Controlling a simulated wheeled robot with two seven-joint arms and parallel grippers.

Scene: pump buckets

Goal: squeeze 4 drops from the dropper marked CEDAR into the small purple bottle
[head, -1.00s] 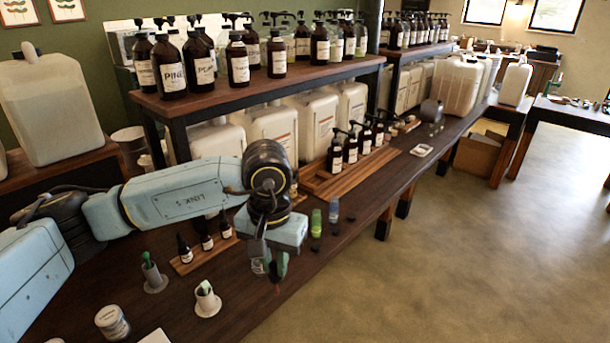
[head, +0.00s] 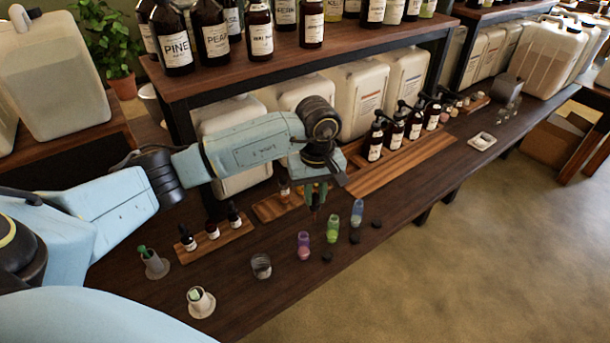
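The small purple bottle (head: 303,246) stands upright and uncapped on the dark bench, left of a green bottle (head: 332,230) and a blue bottle (head: 357,213). My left gripper (head: 315,197) is in the air, above and beyond the purple bottle in the picture. It appears shut on a thin dropper (head: 314,211) that points down, with a reddish tip; no label can be read on it. Several small dark dropper bottles, one of them here (head: 211,230), stand on a wooden board; their labels are too small to read. My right gripper is not in view.
A clear glass (head: 261,266) stands left of the purple bottle. White holders (head: 200,302) stand at the front left. Dark caps (head: 354,238) lie by the small bottles. A shelf (head: 290,73) with large bottles overhangs the back.

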